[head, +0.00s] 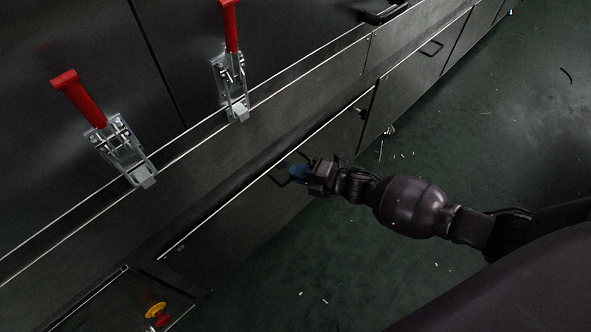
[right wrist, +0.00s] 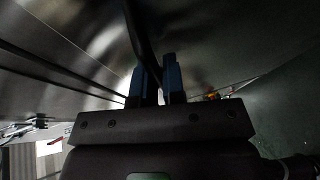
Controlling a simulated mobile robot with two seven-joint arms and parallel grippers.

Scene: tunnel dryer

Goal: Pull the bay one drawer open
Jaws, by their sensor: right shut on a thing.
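The drawer front (head: 235,235) is a dark metal panel low on the machine, with a pale line along its top edge. A thin dark bar handle (head: 279,181) stands out from it. My right gripper (head: 297,172) is shut on this handle, its blue fingertips at the panel. In the right wrist view the two blue fingers (right wrist: 158,80) close around the dark handle bar (right wrist: 141,40). A dark band shows behind the panel's top edge, but I cannot tell how far the drawer stands out. My left gripper is not in view.
Two toggle clamps with red levers (head: 78,98) (head: 231,25) sit on the upper panel. A yellow and red knob (head: 157,312) is at the lower left. Another panel with a handle (head: 432,48) continues at the upper right. The green floor (head: 480,130) is open, with small scraps on it.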

